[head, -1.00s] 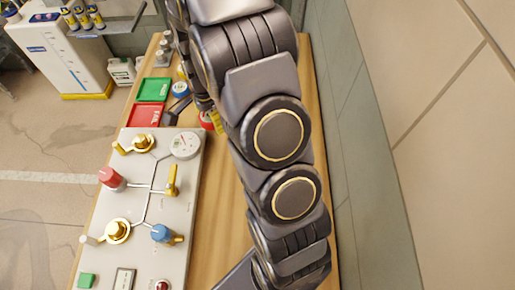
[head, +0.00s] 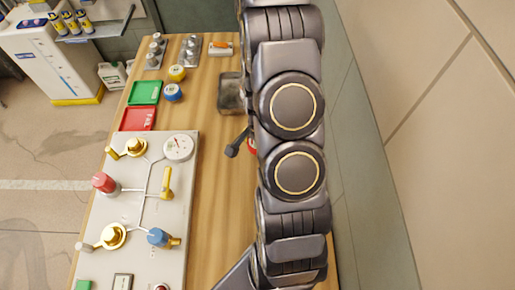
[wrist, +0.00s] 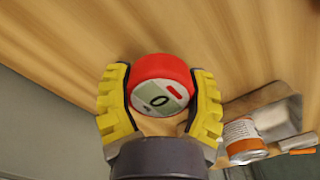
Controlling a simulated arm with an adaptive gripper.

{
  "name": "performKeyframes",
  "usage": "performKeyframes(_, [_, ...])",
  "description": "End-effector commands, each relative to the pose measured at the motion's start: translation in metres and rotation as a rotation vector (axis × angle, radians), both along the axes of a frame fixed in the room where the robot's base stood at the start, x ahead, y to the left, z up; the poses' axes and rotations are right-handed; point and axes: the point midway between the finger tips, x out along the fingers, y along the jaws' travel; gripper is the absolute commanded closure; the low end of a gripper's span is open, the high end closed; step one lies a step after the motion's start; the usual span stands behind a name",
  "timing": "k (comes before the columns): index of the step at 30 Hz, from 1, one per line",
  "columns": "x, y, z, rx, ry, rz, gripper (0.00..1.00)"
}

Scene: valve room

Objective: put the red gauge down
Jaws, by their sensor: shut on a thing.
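The red gauge (wrist: 165,66) is a short round red body with a pale face showing a dark "0" and a red mark. In the wrist view, my gripper (wrist: 160,88) is shut on it, with one yellow-padded finger on each side. Bare wood lies behind the gauge. I cannot tell whether it touches the bench or hangs above it. In the head view, only a sliver of red (head: 251,147) shows beside my arm, which hides the rest.
The wooden bench (head: 215,190) is clear between the valve panel (head: 130,215) and my arm. A metal tray (head: 230,95) stands farther back. A wall (head: 430,140) rises right.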

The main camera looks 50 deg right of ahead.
Motion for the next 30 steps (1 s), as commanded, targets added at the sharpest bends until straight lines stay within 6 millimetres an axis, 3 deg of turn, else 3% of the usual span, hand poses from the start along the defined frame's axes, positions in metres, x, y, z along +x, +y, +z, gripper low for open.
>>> performKeyframes(6, [-0.001,0.001,-0.025,0.003,0.004,0.001,0.74])
performKeyframes(17, [0.0,0.0,-0.028,0.001,0.001,0.0,0.74])
performKeyframes(18, [0.0,0.0,-0.029,0.0,0.0,0.0,0.32])
performKeyframes(20, [0.0,0.0,-0.028,0.0,0.0,0.0,0.1])
performKeyframes(30, [0.0,0.0,-0.028,0.001,0.001,0.0,0.1])
